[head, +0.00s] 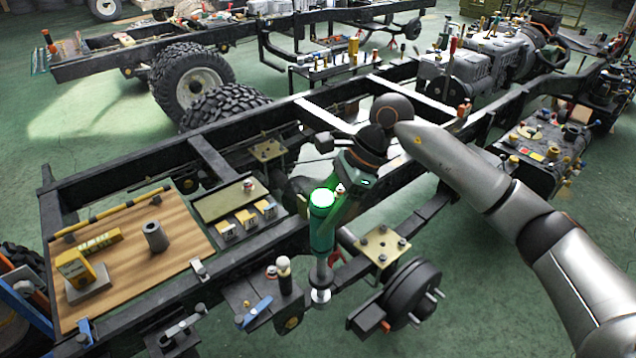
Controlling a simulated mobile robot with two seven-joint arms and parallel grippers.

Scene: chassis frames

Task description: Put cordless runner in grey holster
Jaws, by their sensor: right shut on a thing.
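The cordless runner (322,236) is a green tool with a glowing green-white top and a silver lower end. It is upright near the middle of the head view, in front of the chassis rail. My right gripper (341,198) comes in from the right and is shut on it, near its upper part; the fingers are partly hidden. A grey, open-topped tapered tube (156,238), which looks like the grey holster, stands upright on the wooden board to the left. The tool is well apart from it. My left gripper is not in view.
The wooden board (185,262) also carries a yellow boxy tool (76,270) and a yellow bar (110,215). Small yellow-marked blocks (247,218) stand between board and runner. A white-topped knob (284,266) rises beside the runner. A wheel hub (412,290) lies to the right.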

